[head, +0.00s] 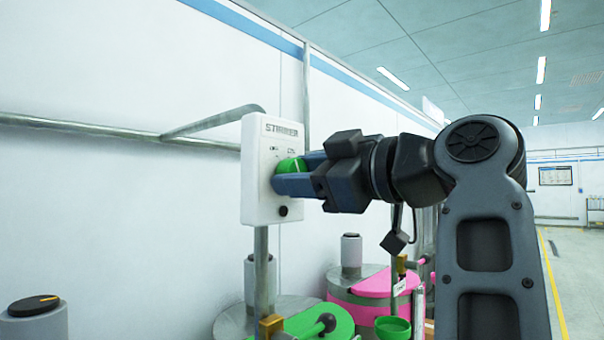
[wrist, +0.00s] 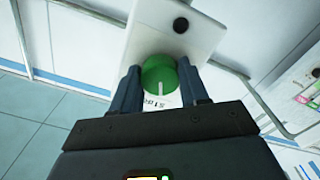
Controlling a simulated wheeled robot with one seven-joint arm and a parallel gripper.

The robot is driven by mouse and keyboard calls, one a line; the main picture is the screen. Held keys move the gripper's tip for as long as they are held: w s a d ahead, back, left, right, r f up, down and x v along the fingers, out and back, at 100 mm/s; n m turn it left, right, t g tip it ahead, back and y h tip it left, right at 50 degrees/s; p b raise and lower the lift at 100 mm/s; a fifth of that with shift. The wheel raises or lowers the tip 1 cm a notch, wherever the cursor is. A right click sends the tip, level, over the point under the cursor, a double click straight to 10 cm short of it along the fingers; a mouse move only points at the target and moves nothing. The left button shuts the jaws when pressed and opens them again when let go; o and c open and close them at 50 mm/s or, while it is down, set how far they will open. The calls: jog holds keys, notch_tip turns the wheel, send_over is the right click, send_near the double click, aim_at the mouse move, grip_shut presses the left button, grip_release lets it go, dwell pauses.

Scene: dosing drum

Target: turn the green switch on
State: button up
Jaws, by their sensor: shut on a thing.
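The green switch (head: 290,165) is a round knob on the front of a white box labelled "STIRRER" (head: 258,205). It also shows in the wrist view (wrist: 160,76), with a pale pointer line running toward the label side of the box. My gripper (head: 284,175) reaches the box from the right. Its two blue fingers stand on either side of the knob and are shut on it. In the head view the fingers hide part of the knob. A small black knob (head: 283,211) sits lower on the same box.
A metal post (head: 261,265) carries the box, and a pipe rail (head: 75,127) runs along the wall. Below stand drums with green (head: 335,320) and pink (head: 370,283) lids. A grey cylinder with a black dial (head: 34,306) is at lower left.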

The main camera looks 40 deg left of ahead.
jog(key=m+p, duration=0.3)
jog(key=m, duration=0.7)
jog(key=shift+m+p, duration=0.35)
jog(key=shift+m, duration=0.05)
dwell(0.3)
jog(key=o, duration=1.1)
jog(key=shift+c, duration=0.2)
jog(key=d+b, duration=0.2)
jog(key=d, duration=0.5)
jog(key=shift+s+d, duration=0.35)
jog(key=shift+d, duration=0.05)
jog(key=shift+f, duration=0.1)
